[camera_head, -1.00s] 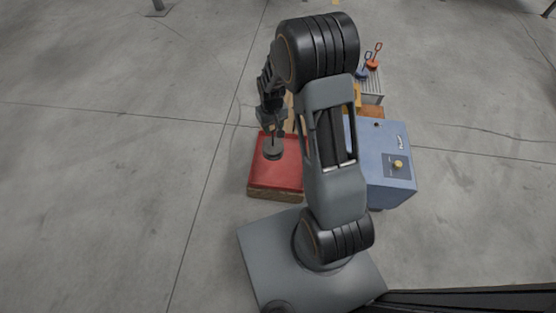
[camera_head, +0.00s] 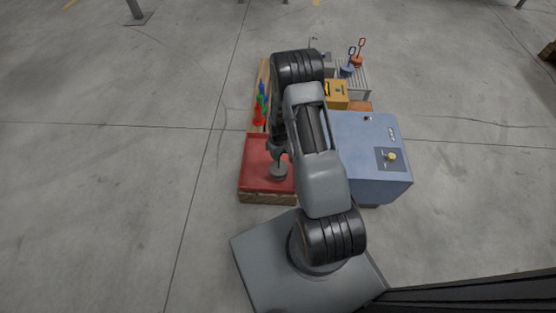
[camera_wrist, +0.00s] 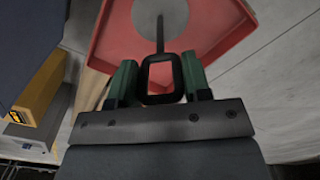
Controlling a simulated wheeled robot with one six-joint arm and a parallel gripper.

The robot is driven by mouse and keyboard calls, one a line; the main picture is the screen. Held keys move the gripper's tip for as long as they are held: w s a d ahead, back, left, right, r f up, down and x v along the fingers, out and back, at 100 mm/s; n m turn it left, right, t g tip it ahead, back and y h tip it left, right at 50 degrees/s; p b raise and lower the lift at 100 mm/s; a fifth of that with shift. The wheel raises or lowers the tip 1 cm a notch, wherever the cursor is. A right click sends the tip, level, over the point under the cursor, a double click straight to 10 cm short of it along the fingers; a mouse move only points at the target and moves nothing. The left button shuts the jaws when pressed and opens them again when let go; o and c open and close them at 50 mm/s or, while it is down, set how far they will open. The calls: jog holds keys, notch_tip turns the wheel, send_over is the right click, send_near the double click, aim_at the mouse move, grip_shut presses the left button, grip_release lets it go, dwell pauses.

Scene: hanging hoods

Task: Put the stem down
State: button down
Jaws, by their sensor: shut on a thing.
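The stem is a grey round disc (camera_head: 279,171) with a thin rod and a dark loop handle (camera_wrist: 160,78). My gripper (camera_head: 277,146) is shut on the loop, with its green fingers on either side in the wrist view (camera_wrist: 159,76). The disc (camera_wrist: 146,14) hangs below, over the red tray (camera_head: 256,176). I cannot tell whether it touches the tray floor. The tray also shows in the wrist view (camera_wrist: 103,44). My arm hides part of the tray's right side in the head view.
A blue-grey box (camera_head: 352,140) with a yellow knob stands right of the tray. Red, green and blue pieces (camera_head: 260,105) stand behind the tray. A yellow box (camera_head: 338,96) and a grey rack (camera_head: 362,79) with red and blue loop-handled pieces are farther back. Floor to the left is clear.

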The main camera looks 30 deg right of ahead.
jog(key=shift+f+b, duration=0.7)
jog(key=shift+f, duration=1.45)
jog(key=c, duration=0.6)
grip_release()
jog(key=shift+o, duration=0.2)
